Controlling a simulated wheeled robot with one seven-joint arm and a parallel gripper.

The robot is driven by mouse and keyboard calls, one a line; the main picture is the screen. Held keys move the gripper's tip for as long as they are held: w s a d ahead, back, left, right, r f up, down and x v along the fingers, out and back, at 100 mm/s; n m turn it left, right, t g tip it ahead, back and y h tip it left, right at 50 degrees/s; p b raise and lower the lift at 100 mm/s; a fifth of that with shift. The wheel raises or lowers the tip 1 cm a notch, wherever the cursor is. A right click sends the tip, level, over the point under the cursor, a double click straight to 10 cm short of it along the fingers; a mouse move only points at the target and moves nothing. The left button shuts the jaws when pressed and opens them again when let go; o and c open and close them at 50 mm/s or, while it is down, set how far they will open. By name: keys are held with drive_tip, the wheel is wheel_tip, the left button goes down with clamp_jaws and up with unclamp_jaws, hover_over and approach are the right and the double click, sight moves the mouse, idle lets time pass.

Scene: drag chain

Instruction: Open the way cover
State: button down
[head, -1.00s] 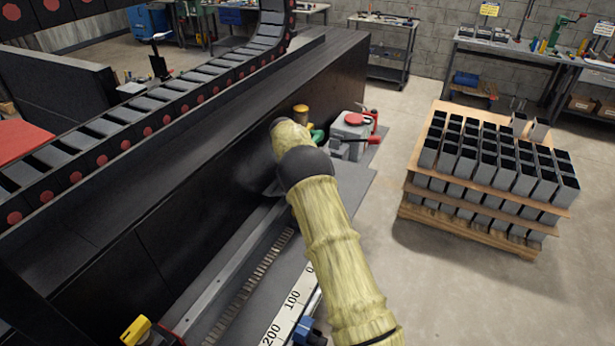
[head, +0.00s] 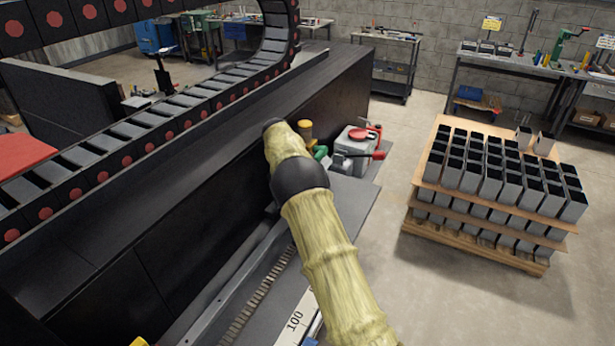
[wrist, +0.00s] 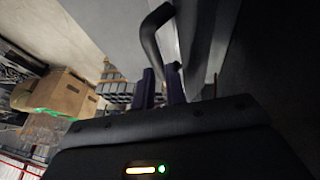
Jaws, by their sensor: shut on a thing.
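The grey plate that looks like the way cover (head: 350,205) lies along the bed beside the black machine wall. My arm hides part of it in the head view. In the wrist view, a dark bent handle (wrist: 152,38) comes down between the two fingers of my gripper (wrist: 161,76), which is shut on it. Grey panel surfaces lie close around the handle there. In the head view my gripper is hidden behind my arm. A toothed rack (head: 258,297) and a number scale (head: 294,323) show uncovered in front of the plate.
A drag chain (head: 150,128) runs above the machine's ledge at left. A grey unit with a red top (head: 355,139) stands at the bed's far end. A pallet of grey boxes (head: 490,190) stands at right. Floor between pallet and bed is clear.

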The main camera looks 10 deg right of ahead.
drive_tip(key=shift+a+f, duration=0.55)
drive_tip(key=shift+a, duration=0.05)
drive_tip(key=c, duration=1.7)
unclamp_jaws()
drive_tip(key=shift+c, duration=0.2)
drive_tip(key=shift+o, duration=0.2)
drive_tip(key=shift+w+a+f, duration=0.1)
drive_tip(key=shift+w+f, duration=0.1)
drive_tip(key=shift+w, duration=0.15)
drive_tip(key=shift+r, duration=0.1)
drive_tip(key=shift+r, duration=0.6)
drive_tip(key=b+v, duration=0.2)
drive_tip(key=v, duration=1.4)
drive_tip(key=shift+r, duration=0.3)
drive_tip(key=shift+w+f, duration=0.1)
